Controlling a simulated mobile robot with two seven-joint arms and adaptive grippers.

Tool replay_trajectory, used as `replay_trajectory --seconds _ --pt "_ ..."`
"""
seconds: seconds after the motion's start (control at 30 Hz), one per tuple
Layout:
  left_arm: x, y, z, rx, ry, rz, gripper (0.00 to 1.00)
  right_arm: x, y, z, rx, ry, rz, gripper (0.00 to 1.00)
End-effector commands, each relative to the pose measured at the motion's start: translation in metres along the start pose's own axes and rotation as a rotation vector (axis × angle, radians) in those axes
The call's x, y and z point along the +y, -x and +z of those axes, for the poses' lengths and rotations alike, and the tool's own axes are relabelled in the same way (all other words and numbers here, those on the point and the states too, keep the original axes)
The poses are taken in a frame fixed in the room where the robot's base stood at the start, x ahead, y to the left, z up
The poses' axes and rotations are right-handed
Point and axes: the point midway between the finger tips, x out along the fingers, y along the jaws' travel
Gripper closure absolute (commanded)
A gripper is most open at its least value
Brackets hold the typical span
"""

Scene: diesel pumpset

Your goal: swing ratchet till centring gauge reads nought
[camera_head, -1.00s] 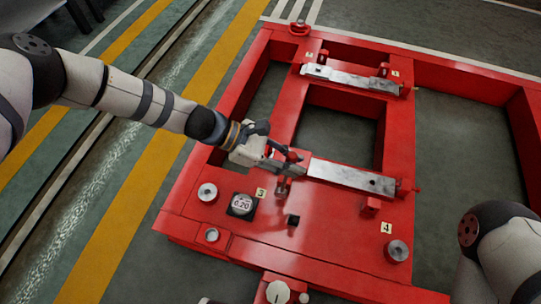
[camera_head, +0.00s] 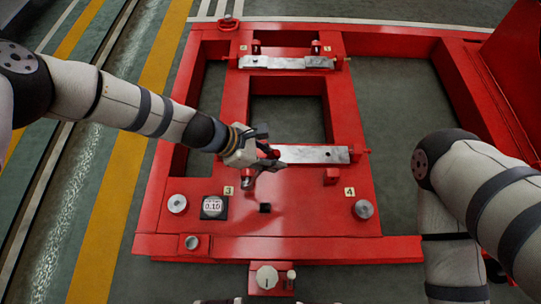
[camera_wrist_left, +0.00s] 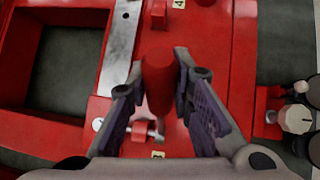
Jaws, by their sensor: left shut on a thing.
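The gauge (camera_head: 212,206) is a dark square unit on the red frame; its display reads 0.10. My left gripper (camera_head: 268,160) is over the frame beside the near metal bar (camera_head: 315,154), close to label 3. In the left wrist view, its two fingers (camera_wrist_left: 158,65) are on either side of a red cylindrical handle (camera_wrist_left: 160,88), which I take to be the ratchet's. The gripper is shut on it. The handle's lower end and the ratchet head are not clear. My right arm enters at the right; its gripper is not in view.
The red frame (camera_head: 400,247) has large open bays. A far metal bar (camera_head: 285,62) lies across its back. Round metal posts stand at the left (camera_head: 177,203) and right (camera_head: 363,209). A small black block (camera_head: 265,207) sits between labels 3 and 4.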

Motion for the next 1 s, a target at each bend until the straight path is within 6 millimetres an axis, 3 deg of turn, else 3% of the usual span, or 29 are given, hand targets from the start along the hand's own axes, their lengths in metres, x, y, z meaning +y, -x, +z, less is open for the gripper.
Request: replay_trajectory --seconds 0.1,0.13,0.2,0.23,0.57,1.0 --pt "0.0 0.0 0.0 -0.001 -0.001 0.001 1.0 0.0 0.0 0.0 0.0 0.0 0.0 1.0" --pt "0.0 0.0 0.0 -0.001 -0.001 0.001 0.78 0.0 0.0 0.0 0.0 0.0 0.0 1.0" --pt "0.0 0.0 0.0 -0.001 -0.001 0.001 0.62 0.0 0.0 0.0 0.0 0.0 0.0 1.0" --pt "0.0 0.0 0.0 -0.001 -0.001 0.001 0.59 0.0 0.0 0.0 0.0 0.0 0.0 1.0" --pt "0.001 0.004 -0.001 -0.001 0.001 0.001 0.59 0.0 0.0 0.0 -0.001 0.0 0.0 1.0" --pt "0.001 0.106 0.0 0.0 -0.001 0.002 0.59 0.0 0.0 0.0 0.0 0.0 0.0 1.0"
